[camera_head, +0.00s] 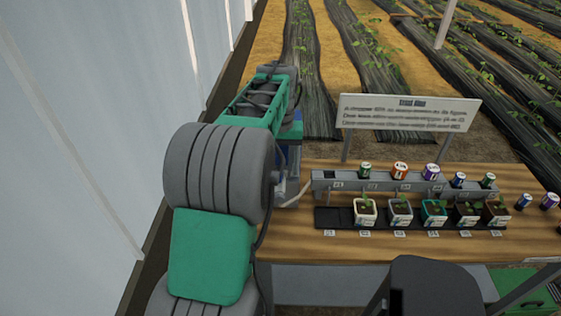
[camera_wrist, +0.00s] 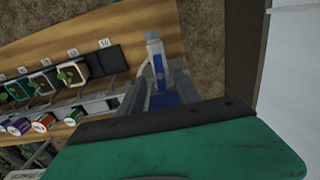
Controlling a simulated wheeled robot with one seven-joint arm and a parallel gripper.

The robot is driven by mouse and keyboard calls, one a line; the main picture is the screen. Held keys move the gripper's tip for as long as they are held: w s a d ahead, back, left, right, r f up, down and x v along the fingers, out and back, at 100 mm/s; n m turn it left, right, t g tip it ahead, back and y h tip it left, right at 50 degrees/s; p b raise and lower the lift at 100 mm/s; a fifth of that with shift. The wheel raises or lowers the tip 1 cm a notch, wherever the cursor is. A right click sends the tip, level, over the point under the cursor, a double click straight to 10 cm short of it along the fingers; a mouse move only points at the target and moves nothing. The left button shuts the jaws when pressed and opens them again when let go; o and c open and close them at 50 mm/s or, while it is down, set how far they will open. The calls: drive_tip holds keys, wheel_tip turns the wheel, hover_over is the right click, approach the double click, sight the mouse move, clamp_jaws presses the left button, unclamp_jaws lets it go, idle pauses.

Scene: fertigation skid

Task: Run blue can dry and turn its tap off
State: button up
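A small blue can (camera_head: 458,180) stands in the grey rail on the bench, between a purple can (camera_head: 432,172) and a green can (camera_head: 488,180). A second bluish can (camera_head: 523,202) is on the bench to the right of the rail. I cannot make out any single tap. My gripper is at the far end of my arm, hidden by it in the head view. In the wrist view its green housing fills the bottom, and I cannot tell its fingers from the grey parts ahead.
Several potted seedlings (camera_head: 400,212) stand in a dark tray in front of the rail. A sign board (camera_head: 408,113) stands behind. A pale hose (camera_head: 293,197) runs at the bench's left end. A pale wall (camera_head: 90,120) is close on the left. The bench front is clear.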

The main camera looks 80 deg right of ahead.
drive_tip(key=shift+m, duration=0.4)
